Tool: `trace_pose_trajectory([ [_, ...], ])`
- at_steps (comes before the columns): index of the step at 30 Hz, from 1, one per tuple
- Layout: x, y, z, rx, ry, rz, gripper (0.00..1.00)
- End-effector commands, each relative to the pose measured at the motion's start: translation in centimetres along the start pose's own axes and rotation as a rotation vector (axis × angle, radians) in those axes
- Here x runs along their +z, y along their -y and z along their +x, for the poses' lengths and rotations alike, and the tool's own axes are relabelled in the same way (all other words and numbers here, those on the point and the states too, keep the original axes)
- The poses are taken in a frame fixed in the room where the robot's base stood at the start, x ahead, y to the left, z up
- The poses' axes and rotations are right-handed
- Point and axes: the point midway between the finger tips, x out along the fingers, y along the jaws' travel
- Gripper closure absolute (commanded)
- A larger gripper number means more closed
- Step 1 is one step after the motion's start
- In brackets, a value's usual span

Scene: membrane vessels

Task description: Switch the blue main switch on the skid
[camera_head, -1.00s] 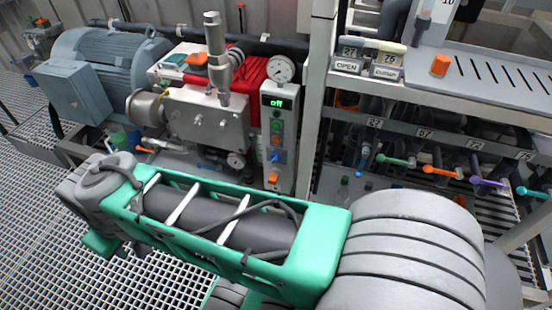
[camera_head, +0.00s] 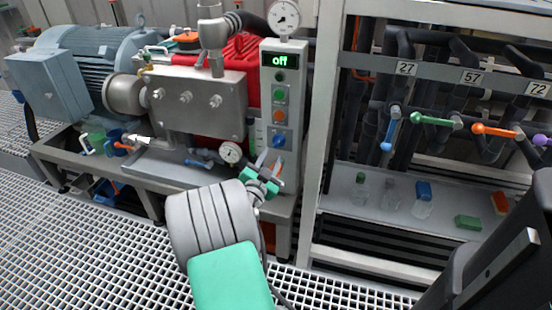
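The blue main switch (camera_head: 278,141) is a small blue knob on the narrow grey control panel (camera_head: 292,98) of the skid. It sits below a green and an orange button. The panel's display (camera_head: 280,61) reads "off". My gripper (camera_head: 268,178), small and dark with teal parts, is just below the switch, in front of the panel's lower end. A gap shows between the gripper and the switch. The gripper partly hides an orange control (camera_head: 277,172) there. Its fingers are too small and overlapped to tell whether they are open.
A pressure gauge (camera_head: 284,17) tops the panel, and a smaller gauge (camera_head: 231,152) is left of my gripper. A grey pump block (camera_head: 200,105) and blue motor (camera_head: 85,70) stand left. A rack post (camera_head: 323,110) stands close right, beside coloured valve handles (camera_head: 436,119). The grating floor is clear.

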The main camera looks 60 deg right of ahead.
Motion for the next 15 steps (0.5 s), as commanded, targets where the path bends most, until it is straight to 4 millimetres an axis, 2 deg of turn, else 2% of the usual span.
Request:
trace_pose_trajectory([
  [6, -0.2, 0.0, 4.2, 0.003, -0.001, 0.001, 0.66],
  [9, -0.1, 0.0, 5.7, 0.002, 0.001, 0.001, 0.66],
  [15, -0.1, 0.2, 6.7, -0.001, 0.002, 0.0, 0.66],
])
